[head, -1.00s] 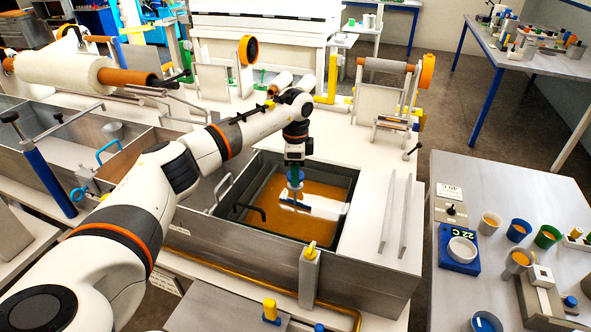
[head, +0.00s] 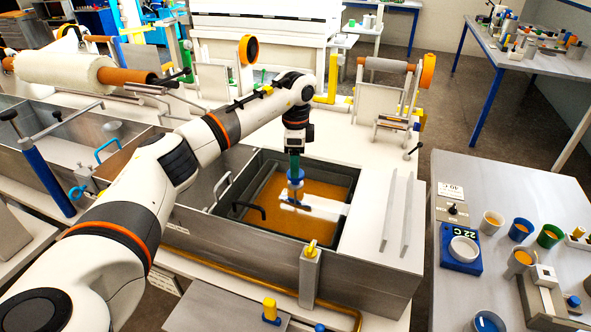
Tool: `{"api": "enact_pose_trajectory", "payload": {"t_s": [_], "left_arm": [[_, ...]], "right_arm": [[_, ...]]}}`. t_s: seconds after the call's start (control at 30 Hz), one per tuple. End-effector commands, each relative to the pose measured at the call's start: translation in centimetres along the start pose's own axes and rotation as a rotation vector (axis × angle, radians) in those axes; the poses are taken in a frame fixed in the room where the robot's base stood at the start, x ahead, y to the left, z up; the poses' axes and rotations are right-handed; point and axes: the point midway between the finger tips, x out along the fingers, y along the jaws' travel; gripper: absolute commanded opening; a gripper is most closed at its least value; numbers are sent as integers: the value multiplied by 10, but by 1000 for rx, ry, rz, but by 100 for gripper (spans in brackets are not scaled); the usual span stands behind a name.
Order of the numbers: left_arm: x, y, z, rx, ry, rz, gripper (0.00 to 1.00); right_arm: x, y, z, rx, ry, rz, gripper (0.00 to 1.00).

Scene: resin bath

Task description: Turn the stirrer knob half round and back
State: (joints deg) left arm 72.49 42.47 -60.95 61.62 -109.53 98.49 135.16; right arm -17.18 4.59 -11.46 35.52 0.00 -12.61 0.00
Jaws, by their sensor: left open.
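The stirrer (head: 296,182) stands upright in the bath, with a blue collar and a teal upper part. Its white crosspiece (head: 318,208) lies low over the orange resin (head: 285,222). The resin fills the square opening of the steel bath (head: 265,255). My left gripper (head: 295,152) points straight down over the stirrer's top and is open. Its fingers are small and dark here, so I cannot tell whether they still surround the top of the knob. My right gripper is out of view.
Two grey bars (head: 398,215) lie on the bath's right deck. A black handle (head: 249,210) and a grey handle (head: 222,186) sit at the bath's left. A post with a yellow knob (head: 310,250) stands in front. Cups and a scale (head: 460,250) are on the right table.

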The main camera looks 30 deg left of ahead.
Motion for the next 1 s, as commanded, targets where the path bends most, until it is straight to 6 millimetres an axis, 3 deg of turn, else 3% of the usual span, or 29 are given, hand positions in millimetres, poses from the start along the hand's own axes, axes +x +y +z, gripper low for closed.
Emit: {"api": "enact_pose_trajectory", "payload": {"t_s": [0.1, 0.4, 0.6, 1.0], "left_arm": [[-24, 1, 1, 0, -4, 5, 64], [-78, 1, 0, -1, -3, 4, 64], [-90, 0, 0, 0, -2, 2, 64], [-90, 0, 0, -1, -2, 1, 64]], "right_arm": [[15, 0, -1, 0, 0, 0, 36], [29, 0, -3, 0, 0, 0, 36], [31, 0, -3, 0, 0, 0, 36], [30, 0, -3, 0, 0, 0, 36]]}}
